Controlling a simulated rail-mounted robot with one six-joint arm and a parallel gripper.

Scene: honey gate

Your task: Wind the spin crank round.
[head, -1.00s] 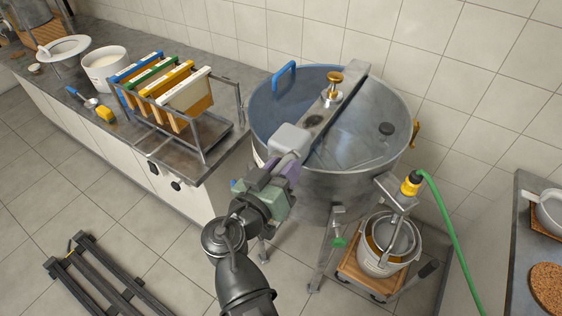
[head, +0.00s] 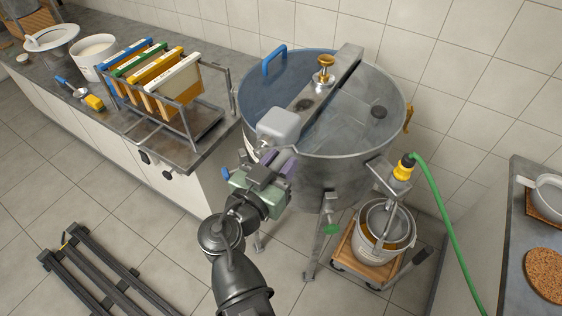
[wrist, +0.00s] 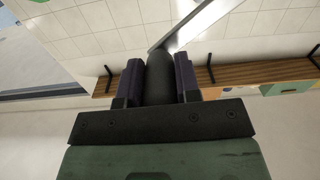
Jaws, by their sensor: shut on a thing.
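The steel honey extractor drum (head: 330,172) stands at the centre of the head view, with a crossbar (head: 345,62) over its clear lid. A grey gear housing (head: 278,125) sits at the crossbar's near end. My gripper (head: 277,160) is just below and in front of this housing. In the wrist view, its purple-padded fingers (wrist: 160,82) are shut on a dark rounded grip, the spin crank handle (wrist: 160,75). The crank's arm is mostly hidden behind my gripper in the head view.
A counter on the left holds a rack of coloured frames (head: 155,75) and a white bucket (head: 95,58). A strainer pail (head: 385,250) stands on a wooden dolly right of the drum, near a green hose (head: 440,215). Dark rails (head: 105,275) lie lower left.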

